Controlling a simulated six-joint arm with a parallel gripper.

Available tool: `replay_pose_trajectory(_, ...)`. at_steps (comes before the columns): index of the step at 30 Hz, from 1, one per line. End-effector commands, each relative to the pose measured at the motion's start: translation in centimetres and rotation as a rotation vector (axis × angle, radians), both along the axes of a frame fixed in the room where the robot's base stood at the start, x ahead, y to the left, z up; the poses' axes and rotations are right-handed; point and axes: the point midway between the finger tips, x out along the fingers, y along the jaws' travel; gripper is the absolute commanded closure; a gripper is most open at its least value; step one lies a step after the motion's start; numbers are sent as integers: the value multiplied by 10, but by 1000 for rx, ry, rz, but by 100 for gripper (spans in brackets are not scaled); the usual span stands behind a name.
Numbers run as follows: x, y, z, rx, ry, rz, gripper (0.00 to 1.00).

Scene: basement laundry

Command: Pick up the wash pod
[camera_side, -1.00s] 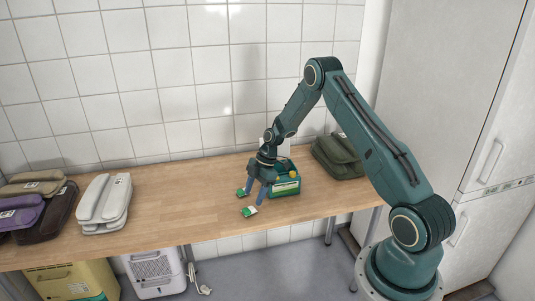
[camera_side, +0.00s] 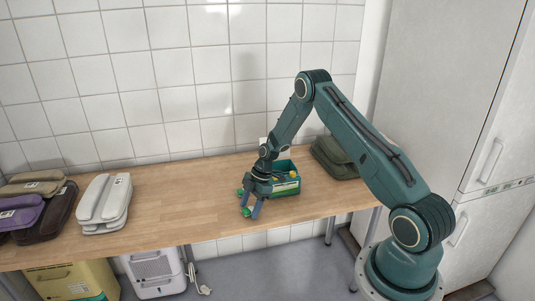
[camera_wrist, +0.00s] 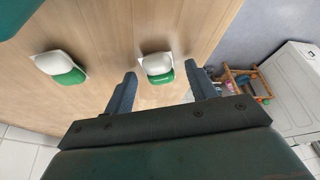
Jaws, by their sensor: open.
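Two green-and-white wash pods lie apart on the wooden worktop. In the wrist view, one pod (camera_wrist: 158,68) shows between my fingertips, and the other pod (camera_wrist: 60,68) lies to the left, outside the left finger. In the side view, a far pod (camera_side: 240,191) and a near pod (camera_side: 246,211) show as small green spots beside my fingers. My gripper (camera_side: 250,203) points down, low over the worktop, with its fingers (camera_wrist: 162,78) apart and nothing held. I cannot tell whether the fingertips reach down beside the pod.
A green box (camera_side: 287,187) with a yellow item in it stands right behind my gripper. A dark green case (camera_side: 339,157) is farther right. White cases (camera_side: 104,203) and several other cases are at the left. The worktop (camera_side: 180,200) between is clear.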

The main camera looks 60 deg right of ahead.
Motion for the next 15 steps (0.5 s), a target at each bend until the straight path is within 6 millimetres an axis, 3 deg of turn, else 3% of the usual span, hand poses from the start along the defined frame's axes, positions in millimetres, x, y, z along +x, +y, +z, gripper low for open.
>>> replay_pose_trajectory(3,0,0,0,0,0,0,48)
replay_pose_trajectory(10,0,0,0,0,0,0,91)
replay_pose_trajectory(15,0,0,0,0,0,0,92)
